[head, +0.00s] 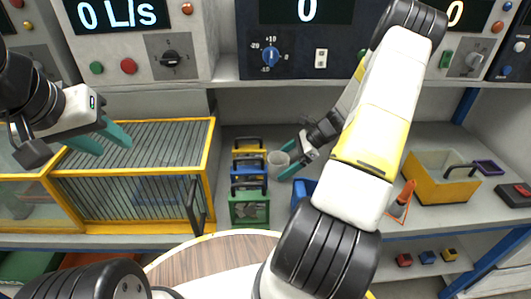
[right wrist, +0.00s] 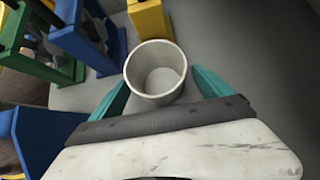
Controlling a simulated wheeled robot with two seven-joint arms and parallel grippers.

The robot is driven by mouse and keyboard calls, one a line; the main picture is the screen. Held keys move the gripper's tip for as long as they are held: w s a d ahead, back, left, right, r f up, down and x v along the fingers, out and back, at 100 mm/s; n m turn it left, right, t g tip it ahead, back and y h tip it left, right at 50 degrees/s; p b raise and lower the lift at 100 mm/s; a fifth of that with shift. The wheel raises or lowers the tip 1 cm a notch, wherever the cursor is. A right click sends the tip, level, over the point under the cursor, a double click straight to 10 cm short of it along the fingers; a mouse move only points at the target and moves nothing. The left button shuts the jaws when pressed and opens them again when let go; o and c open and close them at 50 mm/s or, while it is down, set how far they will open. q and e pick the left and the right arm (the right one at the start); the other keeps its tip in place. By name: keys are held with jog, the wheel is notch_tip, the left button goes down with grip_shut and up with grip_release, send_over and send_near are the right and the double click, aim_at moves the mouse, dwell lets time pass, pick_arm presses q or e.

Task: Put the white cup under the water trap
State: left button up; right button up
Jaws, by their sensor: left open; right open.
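The white cup (head: 278,163) stands upright on the grey shelf, in the middle of the head view. It also shows in the right wrist view (right wrist: 157,72), with its open top towards the camera and nothing seen inside. My right gripper (head: 286,160) is open, with its teal fingers on either side of the cup; contact cannot be told. In the right wrist view the fingers (right wrist: 160,95) spread left and right of the cup. My left gripper (head: 112,142) is open and empty above the yellow cage at the left. I cannot make out which thing is the water trap.
Yellow, blue and green clamp-like blocks (head: 249,208) stand just left of the cup. A yellow-framed cage (head: 135,122) fills the left. A yellow bin (head: 428,190) and an orange-handled tool (head: 404,197) are at the right. Control panels (head: 130,60) overhang the shelf.

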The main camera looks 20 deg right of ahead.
jog(key=shift+x, duration=1.3)
jog(key=c, duration=1.6)
jog(key=shift+r, duration=0.1)
